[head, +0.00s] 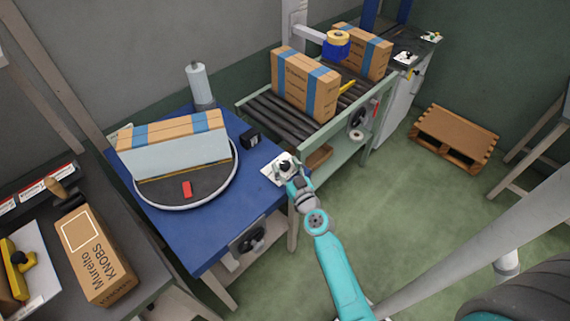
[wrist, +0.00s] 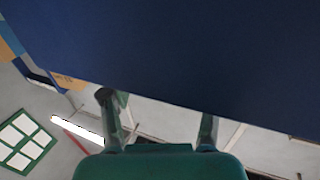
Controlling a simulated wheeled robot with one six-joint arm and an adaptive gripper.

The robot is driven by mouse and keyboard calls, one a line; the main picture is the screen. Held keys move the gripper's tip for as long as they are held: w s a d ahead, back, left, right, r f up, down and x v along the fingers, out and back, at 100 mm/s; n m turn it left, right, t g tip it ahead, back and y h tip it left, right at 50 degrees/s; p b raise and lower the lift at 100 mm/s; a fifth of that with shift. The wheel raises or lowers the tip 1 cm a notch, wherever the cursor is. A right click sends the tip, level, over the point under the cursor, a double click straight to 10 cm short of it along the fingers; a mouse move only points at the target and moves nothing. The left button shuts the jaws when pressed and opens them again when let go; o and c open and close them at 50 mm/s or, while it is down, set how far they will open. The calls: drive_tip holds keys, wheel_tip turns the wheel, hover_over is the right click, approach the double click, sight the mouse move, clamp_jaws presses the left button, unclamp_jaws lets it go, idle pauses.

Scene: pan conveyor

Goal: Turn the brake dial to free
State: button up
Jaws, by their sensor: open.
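A white plate (head: 268,174) lies on the right corner of the blue table (head: 215,258); my arm's end covers much of it. A dark round dial with a knob (head: 249,240) sits on the table's front side. I cannot read any marks on it, nor tell for sure which part is the brake dial. My gripper (head: 284,166) is at the table's right corner, above and to the right of the dark dial and apart from it. In the wrist view, my gripper (wrist: 157,106) is open, its two fingers apart with nothing between them. No dial shows there.
A turntable (head: 185,203) with a taped carton (head: 170,128) and a small black box (head: 250,138) are on the blue table. A roller conveyor (head: 262,114) with cartons stands behind. A pallet (head: 454,137) lies at right; the floor before it is clear.

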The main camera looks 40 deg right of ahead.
drive_tip(key=shift+w+d, duration=0.15)
drive_tip(key=shift+w, duration=0.3)
drive_tip(key=c, duration=1.1)
drive_tip(key=shift+d+n+t+y, duration=0.1)
drive_tip(key=shift+n+t+y, duration=0.3)
drive_tip(key=shift+n+y, duration=0.85)
drive_tip(key=n+y, duration=0.1)
drive_tip(key=y, duration=0.2)
drive_tip(key=shift+d, duration=0.1)
drive_tip(key=shift+n+y, duration=1.85)
drive_tip(key=shift+y, duration=1)
drive_tip(key=shift+a+g+y, duration=0.2)
drive_tip(key=shift+g+y, duration=0.1)
